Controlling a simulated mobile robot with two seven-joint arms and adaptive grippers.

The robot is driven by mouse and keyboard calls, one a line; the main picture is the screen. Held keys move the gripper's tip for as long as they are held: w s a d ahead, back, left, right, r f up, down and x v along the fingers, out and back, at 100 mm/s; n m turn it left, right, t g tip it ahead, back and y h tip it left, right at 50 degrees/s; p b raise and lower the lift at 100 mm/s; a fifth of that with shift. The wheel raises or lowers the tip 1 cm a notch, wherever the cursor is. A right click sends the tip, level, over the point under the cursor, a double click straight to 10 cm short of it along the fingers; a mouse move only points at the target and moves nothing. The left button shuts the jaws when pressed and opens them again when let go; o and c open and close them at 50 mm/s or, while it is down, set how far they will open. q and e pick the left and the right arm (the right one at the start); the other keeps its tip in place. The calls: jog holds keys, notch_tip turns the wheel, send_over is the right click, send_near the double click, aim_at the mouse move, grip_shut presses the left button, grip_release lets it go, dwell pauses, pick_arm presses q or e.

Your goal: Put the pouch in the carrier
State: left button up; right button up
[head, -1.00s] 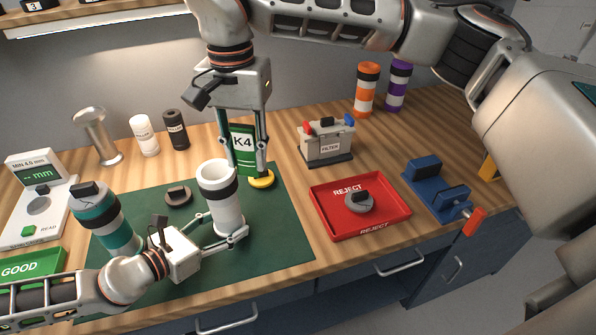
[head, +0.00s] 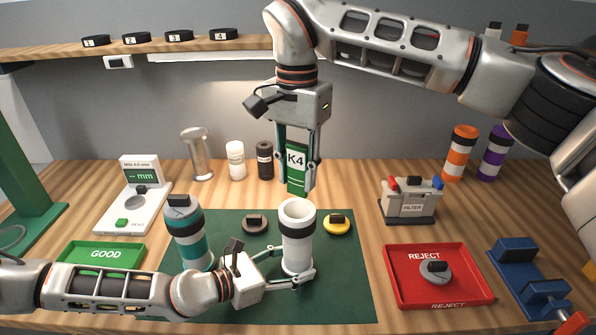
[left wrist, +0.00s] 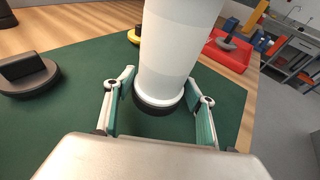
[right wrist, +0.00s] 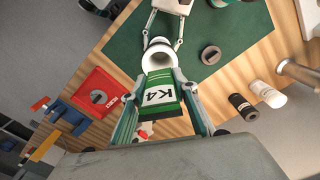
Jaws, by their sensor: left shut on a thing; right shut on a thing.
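The pouch (head: 297,160) is flat and green with a white K4 label. My right gripper (head: 296,187) is shut on it and holds it upright, its lower end above the carrier's rim in the head view. The carrier also fills the middle of the left wrist view (left wrist: 178,45). In the right wrist view the pouch (right wrist: 160,97) points toward the carrier's open mouth (right wrist: 160,58).
A teal-banded tube (head: 190,238) stands left of the carrier. A dark cap (head: 255,224) and a yellow cap (head: 337,226) lie on the mat (head: 345,285). A red reject tray (head: 470,289) and a filter box (head: 410,205) are at right. A green GOOD tray (head: 75,250) is at left.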

aim_at(297, 146)
jog(key=shift+f, duration=1.55)
jog(key=shift+f, duration=1.3)
jog(key=shift+f, duration=0.25)
jog(key=o, duration=2.2)
jog(key=shift+o, duration=0.4)
jog(key=o, duration=0.4)
notch_tip(297, 146, up, 12)
